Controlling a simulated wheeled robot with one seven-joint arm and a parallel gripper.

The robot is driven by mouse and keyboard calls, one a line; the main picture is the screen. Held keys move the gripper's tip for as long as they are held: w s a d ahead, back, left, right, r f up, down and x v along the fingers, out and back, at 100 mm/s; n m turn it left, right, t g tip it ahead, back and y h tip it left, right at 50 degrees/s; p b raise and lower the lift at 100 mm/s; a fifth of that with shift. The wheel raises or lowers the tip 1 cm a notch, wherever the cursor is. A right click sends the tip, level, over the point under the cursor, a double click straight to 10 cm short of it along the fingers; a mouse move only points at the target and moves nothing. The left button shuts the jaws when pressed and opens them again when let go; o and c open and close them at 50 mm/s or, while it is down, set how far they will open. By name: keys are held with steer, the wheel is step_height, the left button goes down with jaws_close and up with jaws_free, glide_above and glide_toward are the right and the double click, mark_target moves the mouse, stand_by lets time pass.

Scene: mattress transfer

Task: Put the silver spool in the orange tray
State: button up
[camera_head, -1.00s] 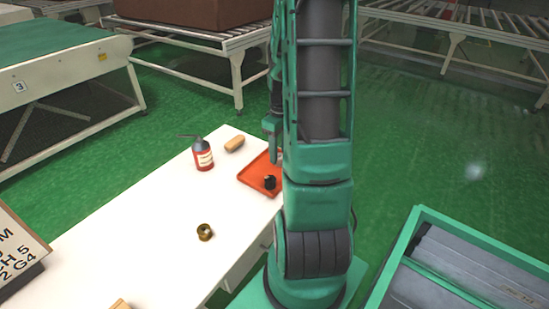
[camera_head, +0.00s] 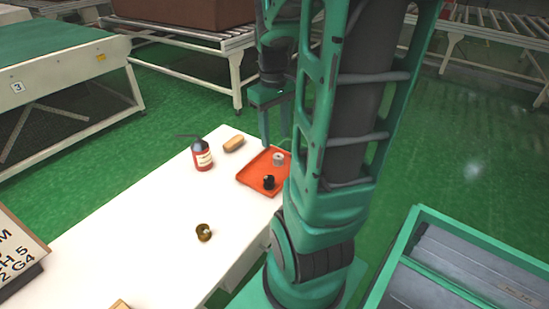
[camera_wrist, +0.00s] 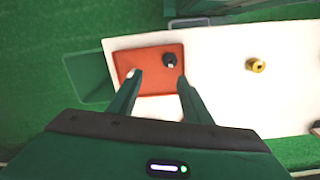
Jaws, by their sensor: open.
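The silver spool (camera_head: 279,158) stands in the back right part of the orange tray (camera_head: 250,178) in the head view. A small black object (camera_head: 268,182) is also in the tray, nearer the front. My gripper (camera_head: 276,142) is open above the tray's far side, its fingers pointing down and apart. In the wrist view, the open fingers (camera_wrist: 158,78) reach over the tray (camera_wrist: 150,52), with the black object (camera_wrist: 169,61) beyond the right fingertip. I cannot clearly make out the spool there; a pale spot shows by the left fingertip.
The white table (camera_head: 150,215) also holds a red bottle (camera_head: 203,157) with a dark spout, a tan block (camera_head: 234,144) and a brass ring-like piece (camera_head: 204,232). A green-rimmed bin (camera_head: 440,220) stands at the right. The table's middle is mostly clear.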

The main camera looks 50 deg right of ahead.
steer(key=s+a+r+m, duration=0.1)
steer(key=s+a+m, duration=0.3)
steer(key=s+a, duration=0.5)
steer(key=shift+s+a+y, duration=0.25)
steer(key=shift+a+y, duration=0.05)
steer(key=shift+a, duration=0.5)
